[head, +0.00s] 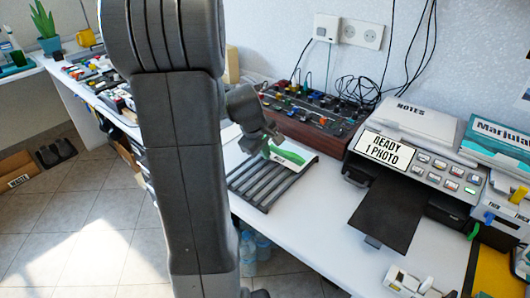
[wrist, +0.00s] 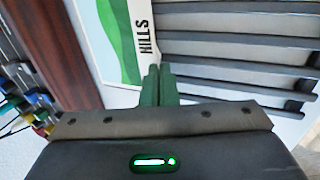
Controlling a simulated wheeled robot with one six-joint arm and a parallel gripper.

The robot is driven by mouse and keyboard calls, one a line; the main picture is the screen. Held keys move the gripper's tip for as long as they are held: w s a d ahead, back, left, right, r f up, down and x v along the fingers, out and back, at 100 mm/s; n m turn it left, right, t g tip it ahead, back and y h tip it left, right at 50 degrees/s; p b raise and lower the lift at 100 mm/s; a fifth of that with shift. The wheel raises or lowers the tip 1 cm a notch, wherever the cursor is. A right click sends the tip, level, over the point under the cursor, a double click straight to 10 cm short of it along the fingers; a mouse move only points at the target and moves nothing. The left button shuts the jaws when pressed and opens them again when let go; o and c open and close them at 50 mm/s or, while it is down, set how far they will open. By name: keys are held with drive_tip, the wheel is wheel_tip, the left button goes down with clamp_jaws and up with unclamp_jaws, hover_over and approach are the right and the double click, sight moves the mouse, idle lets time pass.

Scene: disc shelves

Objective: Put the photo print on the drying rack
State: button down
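The photo print (head: 290,158) is a white sheet with a green hill shape. The wrist view shows the word HILLS along one edge of the print (wrist: 118,32). It lies face up at the far end of the dark slatted drying rack (head: 252,190); how much of it rests on the slats is hard to tell. Bare slats of the rack (wrist: 235,47) fill the right of the wrist view. My gripper (head: 270,143) is over the print's edge. In the wrist view its green fingers (wrist: 160,72) are together, pointing at the print's edge, with nothing visible between them.
A control box with knobs (head: 315,120) stands behind the rack. A printer (head: 415,150) with a sign reading READY 1 PHOTO and a dark tray (head: 387,215) stands to the right. A tape dispenser (head: 415,285) is at the front. White table between rack and printer is clear.

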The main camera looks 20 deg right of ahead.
drive_tip(key=shift+f, duration=0.2)
drive_tip(key=c, duration=2)
unclamp_jaws()
drive_tip(key=shift+r, duration=0.1)
drive_tip(key=p+v, duration=0.2)
drive_tip(key=v, duration=1)
drive_tip(key=shift+p, duration=0.35)
drive_tip(key=shift+r, duration=0.15)
drive_tip(key=shift+c, duration=0.2)
clamp_jaws()
